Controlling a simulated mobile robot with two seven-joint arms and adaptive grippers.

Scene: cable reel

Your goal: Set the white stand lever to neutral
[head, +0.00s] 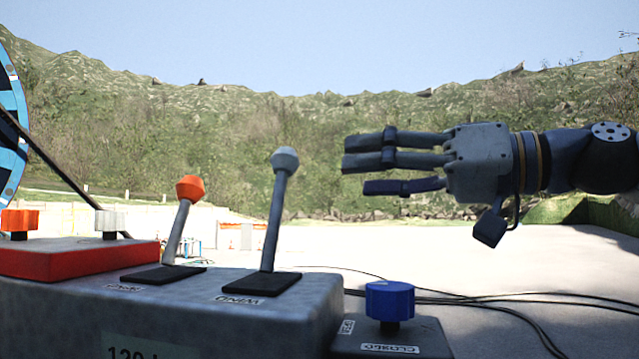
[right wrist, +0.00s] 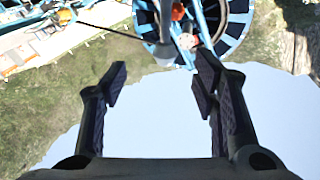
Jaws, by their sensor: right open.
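The lever with the white ball knob (head: 285,160) stands on a grey control box (head: 200,310), its rod leaning slightly right at the top. A label by its black base plate seems to read WIND. In the right wrist view a pale knob (right wrist: 165,54) shows beyond the fingertips. My right gripper (head: 354,170) is to the right of the knob, pointing left, fingers apart with nothing between them. The gap between gripper and lever is clear in the head view. In the right wrist view the open fingers (right wrist: 162,76) frame the space below the knob. My left gripper is not in view.
An orange-knobbed lever (head: 190,188) stands left of the white one. A red plate (head: 80,258) carries an orange and a white knob (head: 106,222). A blue knob (head: 390,300) sits on a lower box at right. Black cables lie on the ground. A blue reel (head: 12,120) is at far left.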

